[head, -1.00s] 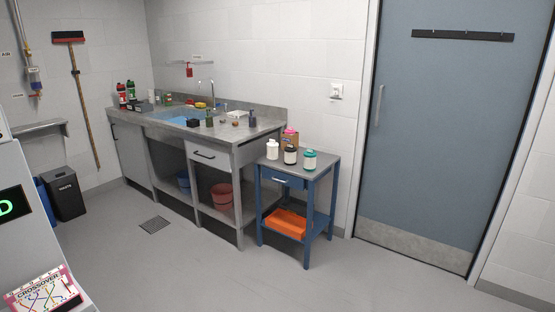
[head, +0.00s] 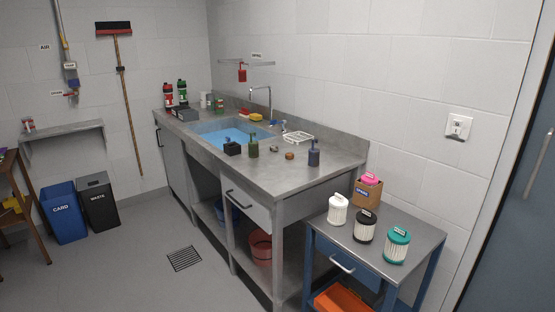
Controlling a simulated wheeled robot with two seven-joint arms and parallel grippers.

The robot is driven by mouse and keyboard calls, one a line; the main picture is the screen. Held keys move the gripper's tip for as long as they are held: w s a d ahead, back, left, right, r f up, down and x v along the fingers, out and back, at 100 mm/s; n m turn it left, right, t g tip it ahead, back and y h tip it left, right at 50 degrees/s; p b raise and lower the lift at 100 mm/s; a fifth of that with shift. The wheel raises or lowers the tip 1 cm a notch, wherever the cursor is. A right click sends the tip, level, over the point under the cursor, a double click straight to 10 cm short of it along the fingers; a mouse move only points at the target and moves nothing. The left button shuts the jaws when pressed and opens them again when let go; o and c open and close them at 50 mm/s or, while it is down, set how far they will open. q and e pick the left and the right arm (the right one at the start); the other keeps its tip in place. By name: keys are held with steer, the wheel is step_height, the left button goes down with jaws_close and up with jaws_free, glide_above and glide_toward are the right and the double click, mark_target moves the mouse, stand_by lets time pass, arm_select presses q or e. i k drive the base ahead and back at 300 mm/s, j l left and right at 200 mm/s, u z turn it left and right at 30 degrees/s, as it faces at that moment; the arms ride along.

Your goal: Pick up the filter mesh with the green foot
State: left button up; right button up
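A pink-topped one (head: 370,179) sits in or behind a brown box labelled SPARE (head: 367,193). I cannot tell for sure which of these is a filter mesh with a green foot; their undersides are hidden. Neither of my grippers is in view.
A grey counter (head: 340,167) with a water-filled sink (head: 225,131) adjoins the trolley. An orange bin (head: 340,299) is under the trolley. The floor in front is clear.

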mark_target(253, 148)
steer(key=i+l+u, duration=0.25)
steer(key=i+z, duration=0.25)
steer(key=z, duration=0.3)
steer(key=i+j+z, duration=0.45)
steer(key=j+z, duration=0.25)
steer(key=i+j+z, duration=0.15)
steer(key=j+z, duration=0.2)
